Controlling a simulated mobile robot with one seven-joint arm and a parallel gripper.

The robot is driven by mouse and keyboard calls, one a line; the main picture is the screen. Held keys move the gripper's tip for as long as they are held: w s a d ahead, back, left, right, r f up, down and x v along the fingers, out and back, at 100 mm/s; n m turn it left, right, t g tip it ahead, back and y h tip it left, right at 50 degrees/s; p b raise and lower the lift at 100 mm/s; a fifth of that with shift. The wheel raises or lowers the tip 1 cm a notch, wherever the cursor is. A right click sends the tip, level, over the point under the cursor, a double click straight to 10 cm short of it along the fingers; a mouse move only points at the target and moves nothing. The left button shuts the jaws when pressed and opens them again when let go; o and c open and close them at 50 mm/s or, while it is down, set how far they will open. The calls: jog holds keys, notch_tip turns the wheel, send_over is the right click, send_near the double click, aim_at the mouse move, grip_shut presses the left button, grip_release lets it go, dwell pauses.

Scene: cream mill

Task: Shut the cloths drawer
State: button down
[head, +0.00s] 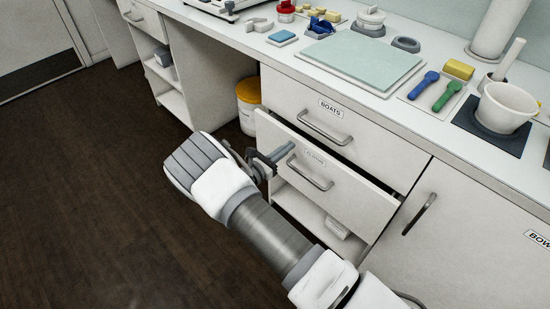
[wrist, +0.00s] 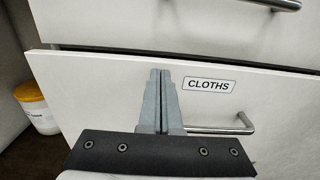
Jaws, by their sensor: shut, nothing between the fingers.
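The cloths drawer (head: 350,195) is pulled partly out, with a dark gap along its top edge under the drawer labelled BOATS (head: 300,105). Its white front also fills much of the wrist view (wrist: 275,105), with the CLOTHS label (wrist: 209,85) and a grey bar handle (wrist: 225,130). My gripper (head: 288,150) is shut and empty. Its fingertips point at the drawer front, left of the label and handle. I cannot tell whether they touch the front. The inside of the drawer is hidden.
An open shelf with a pale item (head: 337,228) lies below the drawer. A cupboard door (head: 470,230) is to the right. A white tub with a yellow lid (head: 248,100) stands in the gap to the left. The counter above holds a mat, spoons and a mortar. Dark floor is clear at left.

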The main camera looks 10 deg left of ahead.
aim_at(296, 140)
jog(key=shift+w+d, duration=0.45)
jog(key=shift+w, duration=0.15)
jog(key=b+x, duration=0.1)
jog(key=x, duration=0.2)
jog(key=shift+w+d, duration=0.3)
jog(key=shift+w+d+r, duration=0.15)
jog(key=shift+w, duration=0.1)
jog(key=shift+s+a, duration=0.3)
jog(key=p+v, duration=0.1)
jog(key=v, duration=1.2)
jog(key=shift+s+a+p, duration=0.25)
jog(key=shift+s+p, duration=0.05)
jog(key=shift+p, duration=0.05)
